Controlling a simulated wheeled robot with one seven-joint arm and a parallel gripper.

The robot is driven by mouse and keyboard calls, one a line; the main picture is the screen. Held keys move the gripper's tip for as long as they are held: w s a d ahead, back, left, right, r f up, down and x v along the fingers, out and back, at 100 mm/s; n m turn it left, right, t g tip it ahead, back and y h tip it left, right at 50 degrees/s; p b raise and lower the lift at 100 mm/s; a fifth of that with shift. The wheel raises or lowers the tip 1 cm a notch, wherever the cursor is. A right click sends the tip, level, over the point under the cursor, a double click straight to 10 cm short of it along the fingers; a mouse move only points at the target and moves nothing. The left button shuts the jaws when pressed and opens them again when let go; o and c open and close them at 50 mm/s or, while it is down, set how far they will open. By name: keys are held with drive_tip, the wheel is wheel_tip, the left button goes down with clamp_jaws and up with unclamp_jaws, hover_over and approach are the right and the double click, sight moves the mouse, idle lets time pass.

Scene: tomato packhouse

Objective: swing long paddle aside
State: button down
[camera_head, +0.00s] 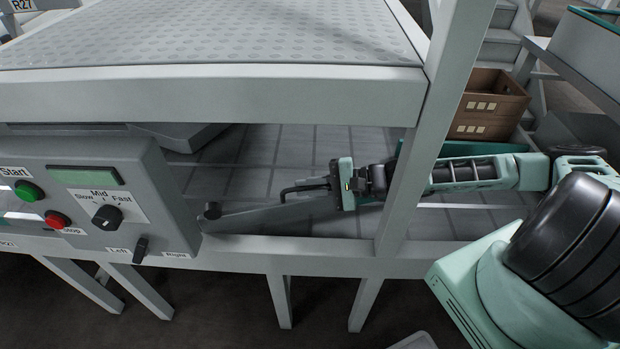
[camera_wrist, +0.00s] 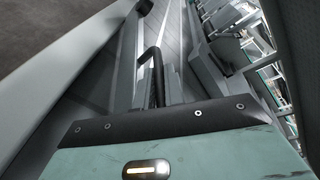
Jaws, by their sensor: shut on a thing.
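The long grey paddle (camera_head: 268,218) lies low over the belt in the head view, running right from a dark pivot knob (camera_head: 212,210) by the near rail. A dark bent handle (camera_head: 303,187) rises from it. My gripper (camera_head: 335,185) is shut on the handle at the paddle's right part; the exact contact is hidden. In the wrist view the handle (camera_wrist: 152,68) stands ahead of my gripper's mint body, and the paddle (camera_wrist: 127,70) runs away toward the pivot. My fingertips are not clear there.
A grey upright post (camera_head: 412,170) stands in front of my arm. A wide grey deck (camera_head: 215,90) hangs over the belt (camera_head: 285,150). A control box (camera_head: 160,195) with buttons and a dial is at left. Brown crates (camera_head: 490,105) stand behind.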

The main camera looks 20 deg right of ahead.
drive_tip(key=shift+s+f+m+t+h+p, duration=0.2)
drive_tip(key=shift+s+m+t+h+p, duration=0.15)
drive_tip(key=shift+s, duration=0.3)
drive_tip(key=c, duration=1.8)
unclamp_jaws()
drive_tip(key=shift+o, duration=0.2)
drive_tip(key=shift+r, duration=0.1)
wheel_tip(320, 180, up, 10)
drive_tip(key=p, duration=0.2)
clamp_jaws()
